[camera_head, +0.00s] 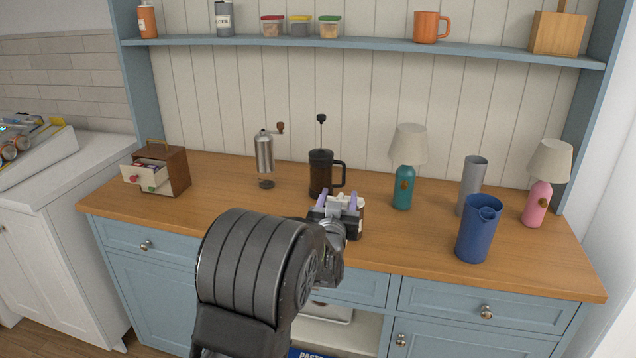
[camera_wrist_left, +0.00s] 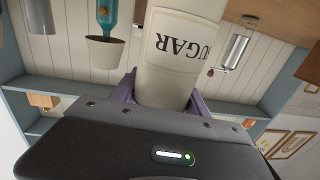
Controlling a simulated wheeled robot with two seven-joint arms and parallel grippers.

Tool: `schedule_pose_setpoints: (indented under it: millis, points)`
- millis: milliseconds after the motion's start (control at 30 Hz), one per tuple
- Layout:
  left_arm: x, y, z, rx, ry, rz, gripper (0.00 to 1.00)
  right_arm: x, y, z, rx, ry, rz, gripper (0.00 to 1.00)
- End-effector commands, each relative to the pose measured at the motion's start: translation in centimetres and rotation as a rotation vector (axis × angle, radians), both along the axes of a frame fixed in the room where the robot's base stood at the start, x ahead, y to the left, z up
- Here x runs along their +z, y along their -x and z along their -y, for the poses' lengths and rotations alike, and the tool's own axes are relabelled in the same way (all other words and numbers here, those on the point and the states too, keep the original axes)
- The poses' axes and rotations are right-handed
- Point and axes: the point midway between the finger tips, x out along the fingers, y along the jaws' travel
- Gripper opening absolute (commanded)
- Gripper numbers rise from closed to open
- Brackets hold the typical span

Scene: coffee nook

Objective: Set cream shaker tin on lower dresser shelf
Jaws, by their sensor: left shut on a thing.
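The cream shaker tin (camera_wrist_left: 178,65), with dark SUGAR lettering, sits between the purple fingers of my left gripper (camera_wrist_left: 163,100), which is shut on it. In the head view my left gripper (camera_head: 338,203) is over the front middle of the counter, and only a small cream part of the tin (camera_head: 343,199) shows between the fingers. I cannot tell whether the tin touches the counter. The dresser shelf (camera_head: 370,48) runs across the top of the head view, behind and above the gripper. My right gripper is not in view.
A French press (camera_head: 321,175), teal lamp (camera_head: 404,185) and blue jug (camera_head: 478,232) stand near the gripper.

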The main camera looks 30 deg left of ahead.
Motion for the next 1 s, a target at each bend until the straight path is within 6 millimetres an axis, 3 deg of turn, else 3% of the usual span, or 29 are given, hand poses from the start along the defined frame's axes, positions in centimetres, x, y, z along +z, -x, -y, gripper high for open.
schedule_pose_setpoints:
  millis: [267,400,500,700,933,1000]
  points:
    - [-5.4,1.2,9.7,-0.184,-0.013,-0.006,0.0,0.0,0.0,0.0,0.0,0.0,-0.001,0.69]
    - [-9.4,3.2,16.0,-0.311,-0.006,-0.006,0.0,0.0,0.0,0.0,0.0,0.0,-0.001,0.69]
    - [-11.5,4.6,19.1,-0.376,0.003,-0.004,0.0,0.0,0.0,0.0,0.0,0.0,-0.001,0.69]
    - [-13.3,5.9,21.6,-0.429,0.015,0.001,0.0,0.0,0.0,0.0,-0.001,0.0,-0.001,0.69]
    - [-13.4,5.9,21.7,-0.431,0.015,0.002,0.0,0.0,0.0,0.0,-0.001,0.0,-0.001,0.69]
    - [-13.4,5.9,21.6,-0.43,0.015,0.002,0.0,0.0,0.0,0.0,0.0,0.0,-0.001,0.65]
